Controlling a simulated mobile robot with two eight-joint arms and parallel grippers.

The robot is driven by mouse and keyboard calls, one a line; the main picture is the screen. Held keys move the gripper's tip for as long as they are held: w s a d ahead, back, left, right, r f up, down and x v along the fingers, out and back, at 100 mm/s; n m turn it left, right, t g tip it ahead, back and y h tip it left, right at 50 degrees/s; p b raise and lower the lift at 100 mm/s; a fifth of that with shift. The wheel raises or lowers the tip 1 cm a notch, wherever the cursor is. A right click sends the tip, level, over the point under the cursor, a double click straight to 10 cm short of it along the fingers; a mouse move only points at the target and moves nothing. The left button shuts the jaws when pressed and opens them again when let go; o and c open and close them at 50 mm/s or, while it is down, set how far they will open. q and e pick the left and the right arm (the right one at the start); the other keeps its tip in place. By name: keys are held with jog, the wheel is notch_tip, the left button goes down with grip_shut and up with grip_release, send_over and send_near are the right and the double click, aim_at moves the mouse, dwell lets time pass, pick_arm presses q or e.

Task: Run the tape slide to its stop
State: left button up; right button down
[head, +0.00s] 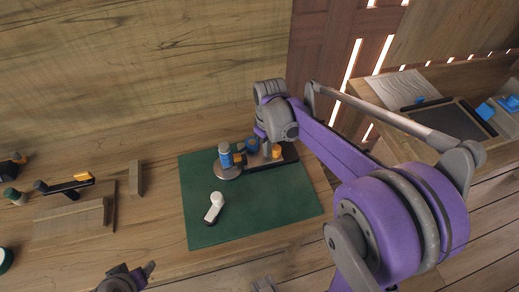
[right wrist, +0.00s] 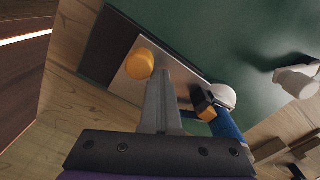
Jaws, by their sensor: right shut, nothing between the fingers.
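My right gripper (head: 266,151) is shut and empty over the far part of the green mat, close to an orange knob (head: 276,151). In the right wrist view its closed fingers (right wrist: 160,78) end just beside the orange knob (right wrist: 139,65); I cannot tell if they touch. The knob is at one end of a dark-edged strip (head: 262,164), which seems to be the tape slide. A blue cylinder (head: 225,154) on a round grey base stands at the strip's other end. A dark part at the bottom edge, apparently my left gripper (head: 140,272), is cut off.
A pale switch-like piece (head: 214,205) lies on the green mat (head: 260,212). Wooden blocks (head: 136,178) and dark tools with a yellow part (head: 82,177) are on the bench at left. The mat's front right is clear. A second table (head: 435,80) stands at right.

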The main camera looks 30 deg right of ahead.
aim_at(278, 147)
jog(key=shift+s+d, duration=0.2)
jog(key=shift+d, duration=0.6)
jog(key=shift+s+d, duration=0.15)
jog(key=shift+d, duration=0.65)
jog(key=shift+s+d, duration=0.2)
jog(key=shift+d, duration=0.6)
jog(key=shift+a, duration=0.2)
jog(key=shift+w+a, duration=0.15)
jog(key=shift+a, duration=0.4)
jog(key=shift+r+p, duration=2.15)
jog(key=shift+r, duration=1.4)
pick_arm(q)
jog(key=r, duration=0.1)
jog(key=w+r, duration=0.1)
jog(key=r, duration=0.3)
jog(key=shift+w+r, duration=0.1)
jog(key=shift+w, duration=0.15)
